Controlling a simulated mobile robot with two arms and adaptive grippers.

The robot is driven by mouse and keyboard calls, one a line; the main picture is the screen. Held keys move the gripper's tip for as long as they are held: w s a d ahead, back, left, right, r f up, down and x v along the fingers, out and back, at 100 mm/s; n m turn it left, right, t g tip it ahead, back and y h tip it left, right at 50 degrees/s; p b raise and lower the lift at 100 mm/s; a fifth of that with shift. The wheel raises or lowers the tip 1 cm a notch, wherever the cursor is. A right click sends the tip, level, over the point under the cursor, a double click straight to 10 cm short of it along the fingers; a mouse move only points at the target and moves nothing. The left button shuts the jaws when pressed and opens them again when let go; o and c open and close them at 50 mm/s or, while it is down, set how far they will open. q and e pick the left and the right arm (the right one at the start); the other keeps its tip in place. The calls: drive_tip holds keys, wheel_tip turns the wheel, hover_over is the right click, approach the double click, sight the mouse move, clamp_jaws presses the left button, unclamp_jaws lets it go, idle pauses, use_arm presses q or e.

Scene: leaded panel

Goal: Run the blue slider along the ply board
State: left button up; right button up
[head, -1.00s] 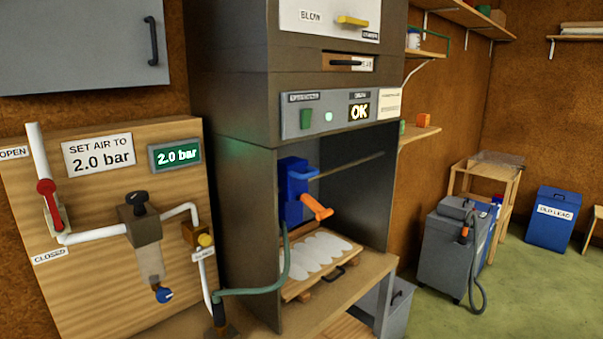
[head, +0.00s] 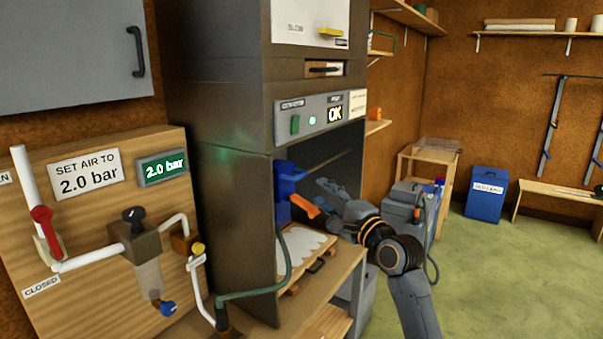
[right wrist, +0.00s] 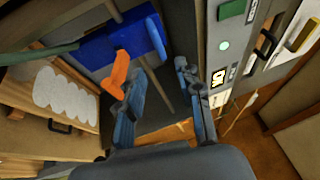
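The blue slider (head: 284,184) hangs on a thin rail inside the dark open cabinet and has an orange handle (head: 302,206). Below it lies the ply board (head: 301,275), with a white scalloped sheet on it and a dark handle at its front. My right gripper (head: 322,196) is at the cabinet opening, close to the right of the orange handle. In the right wrist view the two fingers (right wrist: 165,85) are spread with nothing between them. The orange handle (right wrist: 117,76) shows beside the left finger; I cannot tell whether they touch. My left gripper is not in view.
The cabinet's left wall (head: 222,200) and control panel (head: 312,117) with a lit OK frame the opening. A green hose (head: 250,293) runs from the air fittings to the slider. The gauge (head: 164,168) reads 2.0 bar. Open green floor lies to the right.

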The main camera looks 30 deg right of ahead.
sight(302, 177)
drive_tip(key=w+p, duration=0.1)
drive_tip(key=w, duration=0.2)
drive_tip(key=w+r+p, duration=0.1)
drive_tip(key=w, duration=0.2)
drive_tip(key=w+p, duration=0.1)
drive_tip(key=w, duration=0.2)
drive_tip(key=shift+a+r, duration=0.2)
drive_tip(key=shift+r, duration=0.1)
drive_tip(key=shift+w, duration=0.45)
clamp_jaws()
